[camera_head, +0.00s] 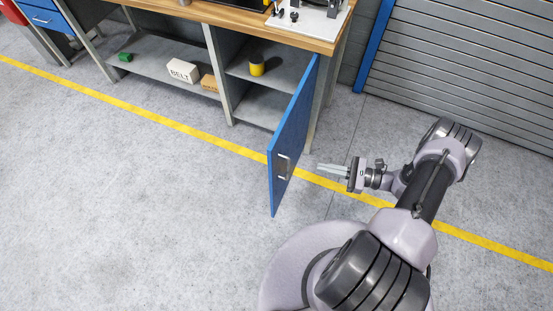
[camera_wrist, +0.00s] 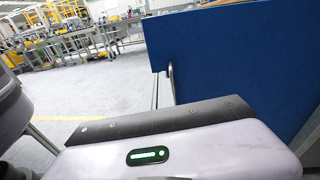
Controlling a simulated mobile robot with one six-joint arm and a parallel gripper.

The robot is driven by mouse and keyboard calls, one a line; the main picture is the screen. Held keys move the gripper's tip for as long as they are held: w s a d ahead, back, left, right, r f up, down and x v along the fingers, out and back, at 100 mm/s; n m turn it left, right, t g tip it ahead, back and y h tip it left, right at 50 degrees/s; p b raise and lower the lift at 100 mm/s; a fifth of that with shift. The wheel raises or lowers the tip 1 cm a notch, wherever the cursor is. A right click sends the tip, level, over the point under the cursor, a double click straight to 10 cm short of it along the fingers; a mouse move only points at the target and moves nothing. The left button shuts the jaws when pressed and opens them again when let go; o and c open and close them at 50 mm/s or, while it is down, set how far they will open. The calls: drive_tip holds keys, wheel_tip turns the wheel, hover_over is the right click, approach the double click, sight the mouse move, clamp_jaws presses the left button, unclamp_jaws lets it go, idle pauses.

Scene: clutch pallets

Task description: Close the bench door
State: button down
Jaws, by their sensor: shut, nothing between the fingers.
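The bench door (camera_head: 292,138) is a blue panel standing open, swung out from the right end of the bench (camera_head: 200,14) into the floor area. Its metal handle (camera_head: 283,166) is near the free edge, on the face toward my gripper. My gripper (camera_head: 320,168) is shut and empty, to the right of the door on its handle side, with its fingers pointing left at it. A small gap shows between fingertips and door. In the wrist view the blue door panel (camera_wrist: 230,60) fills the right side; my fingertips cannot be made out there.
The open bench shelves hold a white box marked BELT (camera_head: 183,71), a cardboard box (camera_head: 209,83), a yellow-black can (camera_head: 257,65) and a green item (camera_head: 125,57). A grey shutter (camera_head: 460,60) stands at the right. The floor left of the door is clear, crossed by a yellow line.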

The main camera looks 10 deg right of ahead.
wheel_tip(320, 180, down, 3)
drive_tip(key=s+a+m+t, duration=0.1)
drive_tip(key=s+m+t, duration=0.1)
approach(275, 162)
drive_tip(key=x, duration=0.7)
drive_tip(key=shift+d+f+b, duration=0.1)
drive_tip(key=shift+f+b, duration=0.05)
drive_tip(key=shift+b, duration=0.25)
